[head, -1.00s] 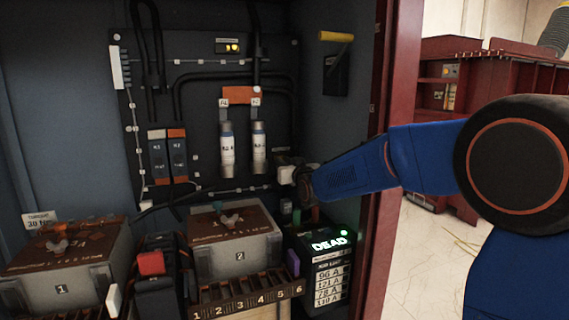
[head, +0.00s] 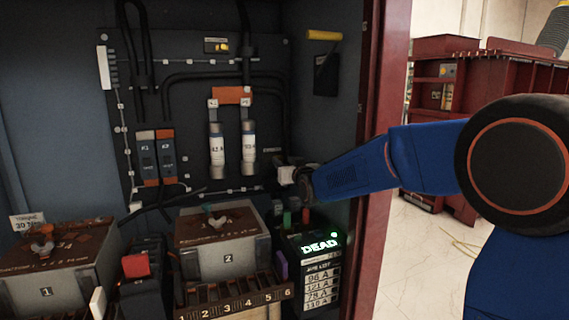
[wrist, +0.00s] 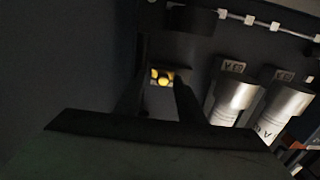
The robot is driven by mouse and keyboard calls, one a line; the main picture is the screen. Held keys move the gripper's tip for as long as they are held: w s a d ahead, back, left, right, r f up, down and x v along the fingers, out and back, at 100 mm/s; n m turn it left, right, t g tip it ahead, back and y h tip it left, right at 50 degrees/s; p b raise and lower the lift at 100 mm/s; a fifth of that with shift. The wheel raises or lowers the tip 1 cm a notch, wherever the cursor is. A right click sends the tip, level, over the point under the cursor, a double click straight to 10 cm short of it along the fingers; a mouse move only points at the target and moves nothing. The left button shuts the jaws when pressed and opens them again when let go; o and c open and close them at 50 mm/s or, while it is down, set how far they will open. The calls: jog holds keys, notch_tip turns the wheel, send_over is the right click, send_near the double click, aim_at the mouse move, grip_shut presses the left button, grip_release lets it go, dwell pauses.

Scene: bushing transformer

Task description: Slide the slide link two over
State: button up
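The grey box marked 2 (head: 228,258) stands low in the cabinet in the head view. Its rusty brown top plate (head: 240,216) carries a small wing-shaped piece (head: 217,222); I cannot tell for certain that this is slide link two. The similar box marked 1 (head: 47,291) stands at the left. My gripper (head: 304,183) is above and right of box 2, near a small white block on the panel; its fingers are hard to see there. In the wrist view my two dark fingers (wrist: 161,98) are apart, nothing visibly held, with a yellow light behind them.
Two upright cylinders (head: 217,152) hang on the back panel. A numbered wooden rack (head: 235,306) sits before box 2. A black unit reading DEAD (head: 320,246) stands at its right. A black device with a red top (head: 135,266) is between the boxes. The red cabinet edge (head: 382,130) stands near my arm.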

jog(key=v, duration=1.2)
jog(key=shift+s, duration=0.1)
